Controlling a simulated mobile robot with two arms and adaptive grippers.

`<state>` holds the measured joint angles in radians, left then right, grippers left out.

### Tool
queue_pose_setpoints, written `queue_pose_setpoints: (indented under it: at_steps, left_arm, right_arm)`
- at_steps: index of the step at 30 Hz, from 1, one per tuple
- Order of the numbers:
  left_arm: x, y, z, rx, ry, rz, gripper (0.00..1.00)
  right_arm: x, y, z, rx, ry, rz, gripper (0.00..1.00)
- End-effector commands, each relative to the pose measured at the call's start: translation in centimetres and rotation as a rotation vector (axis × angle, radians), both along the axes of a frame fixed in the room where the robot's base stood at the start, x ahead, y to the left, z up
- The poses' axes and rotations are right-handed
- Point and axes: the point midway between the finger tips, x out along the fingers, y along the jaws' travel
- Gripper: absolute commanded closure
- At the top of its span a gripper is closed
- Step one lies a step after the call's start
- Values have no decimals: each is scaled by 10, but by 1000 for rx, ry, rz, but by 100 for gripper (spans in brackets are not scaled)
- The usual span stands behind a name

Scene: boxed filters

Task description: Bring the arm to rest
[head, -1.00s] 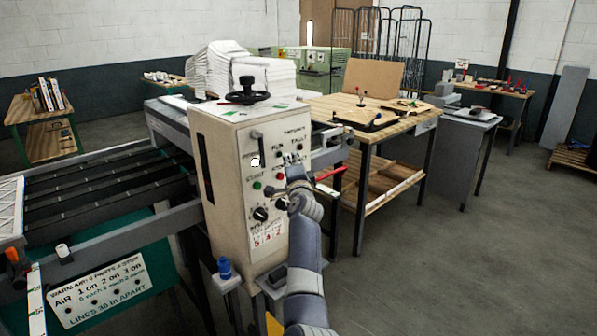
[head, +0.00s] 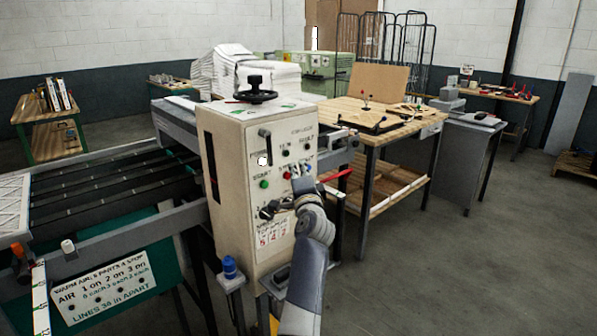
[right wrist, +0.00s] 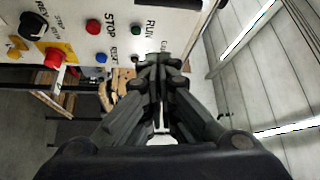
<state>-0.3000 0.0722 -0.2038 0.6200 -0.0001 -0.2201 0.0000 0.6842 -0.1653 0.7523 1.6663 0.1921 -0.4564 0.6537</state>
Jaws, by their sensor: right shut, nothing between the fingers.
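My right arm reaches up from the bottom of the head view to the front of a beige control cabinet (head: 240,225). My right gripper (head: 302,180) is in front of the cabinet's button panel, partly covering it. In the right wrist view the fingers of the right gripper (right wrist: 160,68) are closed together with nothing between them. The panel (right wrist: 175,12) shows beyond the fingertips, with a red STOP button (right wrist: 93,27) and a yellow-backed red button (right wrist: 55,55). I cannot tell whether the fingertips touch the panel. My left gripper is not in view.
A conveyor bed (head: 100,185) joins the cabinet on the left. A handwheel (head: 255,92) tops the cabinet, and a blue-capped item (head: 229,267) sits on a ledge at its foot. A wooden workbench (head: 345,110) stands behind to the right. The floor (head: 450,270) at right is clear.

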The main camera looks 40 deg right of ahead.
Motion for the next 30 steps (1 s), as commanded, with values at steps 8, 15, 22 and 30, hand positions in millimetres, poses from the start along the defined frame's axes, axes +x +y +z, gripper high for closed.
queue_pose_setpoints:
  at_steps: [8, 15, 22, 30]
  left_arm:
    - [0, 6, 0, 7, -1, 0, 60]
    - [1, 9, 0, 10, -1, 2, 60]
    - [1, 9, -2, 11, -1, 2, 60]
    - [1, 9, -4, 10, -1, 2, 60]
  right_arm:
    - [0, 0, 0, 0, 0, 0, 100]
    - [5, 5, -11, -14, 27, 12, 100]
    - [36, 60, -125, -153, 289, 132, 100]
    - [20, 142, -316, -374, 663, 342, 100]
